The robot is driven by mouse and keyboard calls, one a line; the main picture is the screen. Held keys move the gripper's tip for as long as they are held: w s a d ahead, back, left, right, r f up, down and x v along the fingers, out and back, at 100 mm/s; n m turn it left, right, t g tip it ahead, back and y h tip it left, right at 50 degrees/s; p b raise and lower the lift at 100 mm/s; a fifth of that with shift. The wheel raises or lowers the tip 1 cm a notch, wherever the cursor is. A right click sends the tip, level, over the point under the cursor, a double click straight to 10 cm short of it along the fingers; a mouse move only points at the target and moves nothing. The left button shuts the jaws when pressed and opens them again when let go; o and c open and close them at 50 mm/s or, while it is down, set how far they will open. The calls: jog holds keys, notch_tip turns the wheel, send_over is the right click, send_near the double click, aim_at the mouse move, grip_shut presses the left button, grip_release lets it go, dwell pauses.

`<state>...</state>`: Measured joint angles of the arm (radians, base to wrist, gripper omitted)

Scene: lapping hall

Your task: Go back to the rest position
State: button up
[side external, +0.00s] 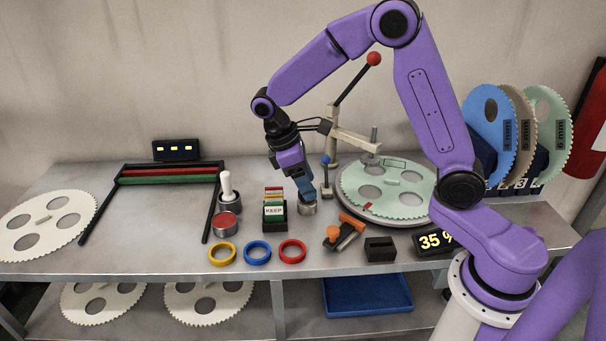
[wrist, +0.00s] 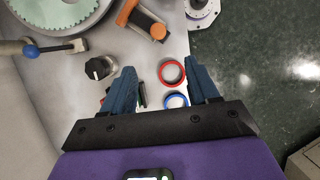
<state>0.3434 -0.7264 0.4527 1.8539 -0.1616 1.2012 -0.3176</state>
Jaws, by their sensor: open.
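My gripper (side external: 306,196) points down over the middle of the bench in the side view, close by a small round silver knob (side external: 307,208). I cannot tell there whether they touch. In the wrist view my gripper (wrist: 162,80) has its two blue fingers spread with nothing held between them. The knob (wrist: 100,67), with a dark top, lies just left of the left finger. A red ring (wrist: 171,71) and a blue ring (wrist: 176,102) show below, between the fingers.
A card box marked KEEP (side external: 274,213) stands close left of my gripper. An orange-handled tool (side external: 346,231) and a green toothed disc (side external: 405,190) lie to the right. A post with a red-knobbed lever (side external: 352,82) rises behind.

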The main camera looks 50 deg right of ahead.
jog(key=shift+v, duration=0.9)
jog(key=shift+s, duration=0.1)
jog(key=s+r+n+t+y, duration=0.2)
jog(key=s+n+t+y, duration=0.1)
jog(key=s, duration=2.2)
jog(key=shift+s+a+r+n+y, duration=0.25)
jog(key=shift+a+r+n+y, duration=0.05)
jog(key=shift+a+r, duration=0.15)
